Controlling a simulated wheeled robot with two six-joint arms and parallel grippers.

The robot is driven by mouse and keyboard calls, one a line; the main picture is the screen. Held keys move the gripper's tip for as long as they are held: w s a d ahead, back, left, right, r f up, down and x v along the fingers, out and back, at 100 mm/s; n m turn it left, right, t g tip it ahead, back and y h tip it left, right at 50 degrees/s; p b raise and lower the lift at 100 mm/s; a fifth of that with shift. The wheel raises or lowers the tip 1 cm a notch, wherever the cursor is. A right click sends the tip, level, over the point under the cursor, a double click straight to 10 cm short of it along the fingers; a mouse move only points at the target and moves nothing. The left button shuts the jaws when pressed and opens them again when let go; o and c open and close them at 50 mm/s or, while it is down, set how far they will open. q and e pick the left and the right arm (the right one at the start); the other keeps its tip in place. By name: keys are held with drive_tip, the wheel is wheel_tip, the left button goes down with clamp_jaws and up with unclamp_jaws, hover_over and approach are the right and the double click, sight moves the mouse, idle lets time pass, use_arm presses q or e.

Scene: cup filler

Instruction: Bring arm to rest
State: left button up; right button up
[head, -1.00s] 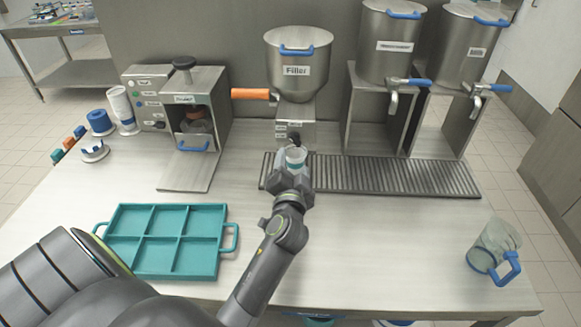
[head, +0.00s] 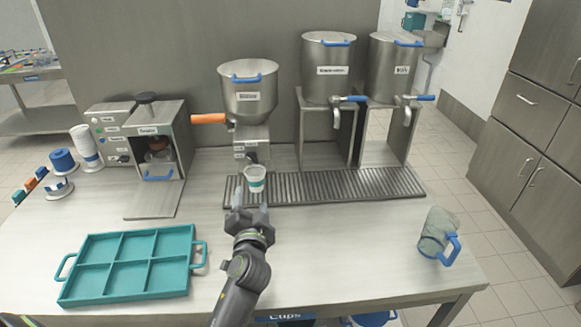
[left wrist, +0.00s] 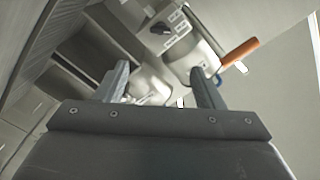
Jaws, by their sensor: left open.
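My left gripper (head: 251,208) is open and empty over the worktable, just in front of the drip grate. Its two spread fingers also show in the left wrist view (left wrist: 158,88), with nothing held between them. My right gripper is not in view.
A teal tray with empty compartments (head: 193,268) lies at the front left. A clear jug with a blue handle (head: 437,232) stands at the right. The sealing machine (head: 170,118) and two steel tanks (head: 329,70) stand behind. The table's front middle is clear.

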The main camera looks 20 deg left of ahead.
use_arm(q)
drive_tip(key=s+a+f+n+g, duration=0.1)
drive_tip(key=s+f+g, duration=0.1)
drive_tip(key=s+f, duration=0.1)
drive_tip(key=s+a+f+n+g+h, duration=0.1)
drive_tip(key=s+f+g, duration=0.1)
drive_tip(key=s, duration=0.4)
drive_tip(key=s+a+f+n+g, duration=0.1)
drive_tip(key=s+f+g, duration=0.1)
drive_tip(key=s+f, duration=0.3)
drive_tip(key=shift+s+a+f+n+h, duration=0.1)
drive_tip(key=shift+s+a+n+h, duration=0.2)
drive_tip(key=shift+a+h, duration=0.1)
drive_tip(key=s+d+f+g+h, duration=0.2)
drive_tip(key=s+d+g, duration=0.1)
drive_tip(key=s, duration=0.6)
drive_tip(key=s+d+f+g+h, duration=0.2)
drive_tip(key=s+g+h, duration=0.1)
drive_tip(key=s, duration=0.6)
wheel_tip(320, 180, down, 24)
drive_tip(key=a+g, duration=0.1)
drive_tip(key=s+f+g, duration=0.1)
drive_tip(key=s+f, duration=1.3)
drive_tip(key=f, duration=0.3)
drive_tip(key=shift+s+d+n+g+h, duration=0.3)
drive_tip(key=shift+s+d, duration=0.05)
drive_tip(key=shift+d, duration=0.1)
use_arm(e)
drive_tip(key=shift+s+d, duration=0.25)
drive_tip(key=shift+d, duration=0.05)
